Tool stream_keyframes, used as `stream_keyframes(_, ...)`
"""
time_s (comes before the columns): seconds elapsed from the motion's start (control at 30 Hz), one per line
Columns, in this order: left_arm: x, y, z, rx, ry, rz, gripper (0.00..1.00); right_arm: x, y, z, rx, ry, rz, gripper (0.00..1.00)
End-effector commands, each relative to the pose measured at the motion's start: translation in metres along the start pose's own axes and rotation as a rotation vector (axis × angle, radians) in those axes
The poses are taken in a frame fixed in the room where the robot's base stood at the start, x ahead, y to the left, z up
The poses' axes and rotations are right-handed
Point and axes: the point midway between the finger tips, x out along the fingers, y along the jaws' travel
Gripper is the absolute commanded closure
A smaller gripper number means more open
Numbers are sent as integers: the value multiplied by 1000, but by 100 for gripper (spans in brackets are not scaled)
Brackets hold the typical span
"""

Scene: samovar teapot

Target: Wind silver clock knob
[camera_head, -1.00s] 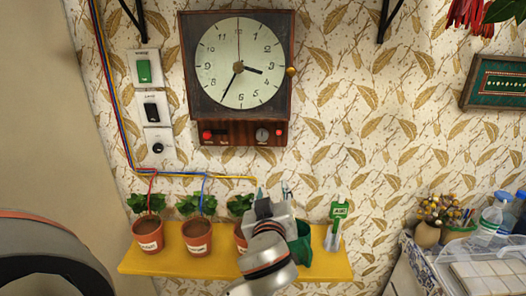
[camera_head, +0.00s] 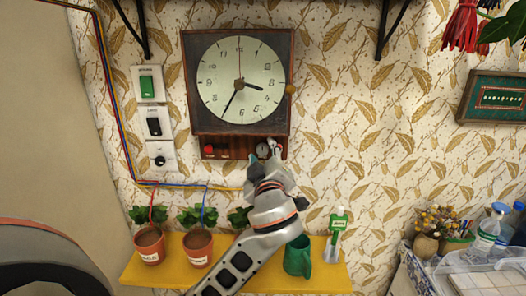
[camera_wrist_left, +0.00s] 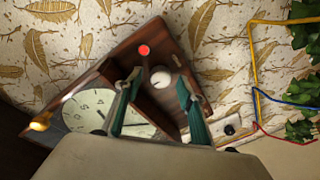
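The wall clock (camera_head: 217,63) has a dark wooden case and a pale round dial. The silver knob (camera_head: 263,150) sits on its lower wooden panel, partly hidden by my gripper in the head view. My left gripper (camera_head: 264,158) is raised to that panel, just below and in front of the knob. In the left wrist view the silver knob (camera_wrist_left: 160,77) shows between the two spread, dark green fingertips (camera_wrist_left: 157,82). The gripper is open; I cannot tell whether a finger touches the knob. My right gripper is not in view.
A red button (camera_head: 208,149) is left of the knob, and a brass knob (camera_head: 291,89) is on the case's right side. Switches (camera_head: 151,85) are left of the clock. Below is a yellow shelf (camera_head: 325,279) with potted plants (camera_head: 198,245) and a green watering can (camera_head: 298,258).

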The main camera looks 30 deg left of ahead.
Motion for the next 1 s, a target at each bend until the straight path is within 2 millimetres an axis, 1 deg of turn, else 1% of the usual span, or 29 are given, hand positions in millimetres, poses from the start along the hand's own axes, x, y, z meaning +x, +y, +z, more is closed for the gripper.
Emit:
stream_keyframes(0.27,3,0,0,0,0,0,60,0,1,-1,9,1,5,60)
stream_keyframes(0.3,3,-1,0,0,0,-1,66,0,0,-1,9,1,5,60)
stream_keyframes(0.37,2,0,0,0,0,0,81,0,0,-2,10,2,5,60)
stream_keyframes(0.4,2,0,0,0,0,-1,92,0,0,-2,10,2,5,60)
stream_keyframes(0.43,2,-1,0,0,0,-1,99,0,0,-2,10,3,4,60)
stream_keyframes(0.77,2,-1,1,15,-1,-1,99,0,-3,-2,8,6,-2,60)
stream_keyframes(1.0,2,-3,3,101,4,4,99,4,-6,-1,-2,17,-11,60)
